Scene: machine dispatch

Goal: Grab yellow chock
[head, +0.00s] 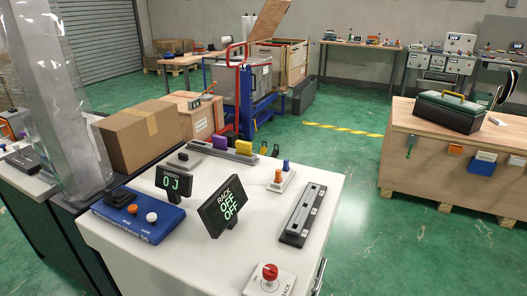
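A small yellow piece (263,148) shows just past the far edge of the white bench, right of the grey bar with the purple block. It may be the yellow chock. A darker yellowish piece (276,150) is close beside it on the right. Both are too small to make out their shape, and I cannot tell whether they stand on the bench or on the floor behind it. Neither of my grippers is in view.
The white bench (170,250) holds an energy display (174,183), a rack display (223,207), a red knob (270,272) and a slotted dark bar (303,214). A wooden crate (440,165) carries a toolbox (450,110) right.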

